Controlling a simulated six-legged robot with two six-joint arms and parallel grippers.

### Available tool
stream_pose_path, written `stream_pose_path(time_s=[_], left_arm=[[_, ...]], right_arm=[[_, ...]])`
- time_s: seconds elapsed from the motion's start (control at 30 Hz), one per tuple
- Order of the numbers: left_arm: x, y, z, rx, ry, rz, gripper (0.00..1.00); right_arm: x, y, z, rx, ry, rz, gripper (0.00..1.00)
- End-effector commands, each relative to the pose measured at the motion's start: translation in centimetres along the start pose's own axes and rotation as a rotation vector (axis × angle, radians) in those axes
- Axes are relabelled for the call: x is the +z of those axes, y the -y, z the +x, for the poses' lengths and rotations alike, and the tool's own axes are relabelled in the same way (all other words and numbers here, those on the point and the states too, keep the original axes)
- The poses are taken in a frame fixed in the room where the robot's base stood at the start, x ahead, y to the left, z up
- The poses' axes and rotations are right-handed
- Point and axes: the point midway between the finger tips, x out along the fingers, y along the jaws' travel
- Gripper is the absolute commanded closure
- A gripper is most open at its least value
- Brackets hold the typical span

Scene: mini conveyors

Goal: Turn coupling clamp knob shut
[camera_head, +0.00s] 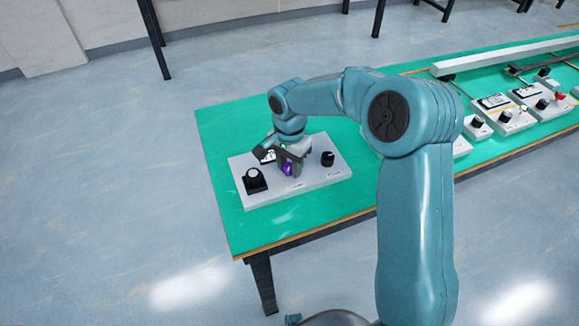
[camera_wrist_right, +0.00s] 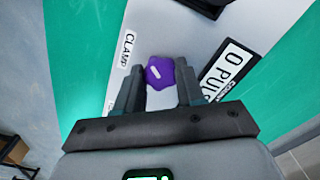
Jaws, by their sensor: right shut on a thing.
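The purple clamp knob (camera_wrist_right: 160,72) has a lobed rim and a short white mark on its face. In the right wrist view it lies between the fingers of my right gripper (camera_wrist_right: 160,88), near a label reading CLAMP (camera_wrist_right: 126,50). In the head view my right gripper (camera_head: 287,160) reaches down over the middle of the white panel (camera_head: 312,187), and the purple knob (camera_head: 287,169) shows partly beneath it. The right gripper is shut on the knob. My left gripper is not in view.
On the panel, a black-based round control (camera_head: 254,180) stands at left and a black knob (camera_head: 327,158) at right. More control boxes (camera_head: 507,117) stand farther right on the green table. The table's left part (camera_head: 218,135) is clear.

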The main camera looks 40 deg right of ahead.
Motion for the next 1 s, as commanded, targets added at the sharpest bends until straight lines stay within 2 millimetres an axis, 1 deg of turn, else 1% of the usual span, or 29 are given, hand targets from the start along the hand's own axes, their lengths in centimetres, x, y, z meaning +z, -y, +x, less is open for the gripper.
stream_pose_path(time_s=[0.3, 0.83, 0.87, 0.9, 0.93, 1.0], left_arm=[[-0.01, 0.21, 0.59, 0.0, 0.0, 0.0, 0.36], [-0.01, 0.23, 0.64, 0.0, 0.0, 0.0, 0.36], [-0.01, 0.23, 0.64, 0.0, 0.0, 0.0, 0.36], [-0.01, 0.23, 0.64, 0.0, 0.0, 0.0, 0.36], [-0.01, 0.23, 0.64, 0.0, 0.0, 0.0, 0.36], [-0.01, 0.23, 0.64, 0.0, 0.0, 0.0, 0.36]], right_arm=[[-0.09, 0.11, -0.2, -0.005, -0.004, 0.113, 0.92], [-0.1, 0.14, -0.29, -0.007, -0.003, 0.137, 0.92], [-0.1, 0.14, -0.29, -0.007, -0.003, 0.137, 0.59], [-0.1, 0.13, -0.29, -0.007, -0.003, 0.137, 0.46], [-0.09, 0.13, -0.27, -0.006, -0.003, 0.136, 0.36], [-0.07, 0.11, -0.23, -0.005, -0.003, 0.136, 0.36]])
